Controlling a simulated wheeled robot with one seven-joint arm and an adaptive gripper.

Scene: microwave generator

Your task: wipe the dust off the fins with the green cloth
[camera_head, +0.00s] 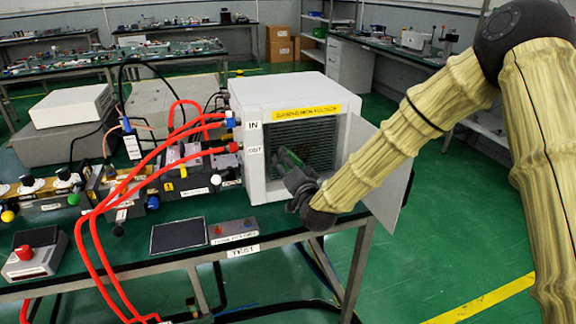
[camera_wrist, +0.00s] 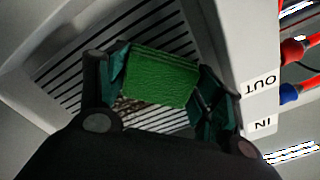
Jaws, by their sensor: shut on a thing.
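The dark fins (camera_head: 318,135) sit behind the square opening in the front of the white cabinet (camera_head: 300,88). In the wrist view the fins (camera_wrist: 160,27) run as parallel slats around the cloth. My gripper (camera_head: 293,170) is at the lower left of the opening. In the wrist view my gripper (camera_wrist: 162,82) is shut on the green cloth (camera_wrist: 162,76), with a finger at each side. The cloth lies in front of the fins; I cannot tell whether it touches them. A brownish speckled patch, perhaps dust, shows just below the cloth there. My arm and gripper hide part of the fins in the head view.
An open panel (camera_head: 385,170) stands at the opening's right side. Red hoses (camera_head: 165,150) run to the IN and OUT ports on the left. A flat black pad (camera_head: 178,235) and a small labelled box (camera_head: 233,230) lie near the bench's front edge.

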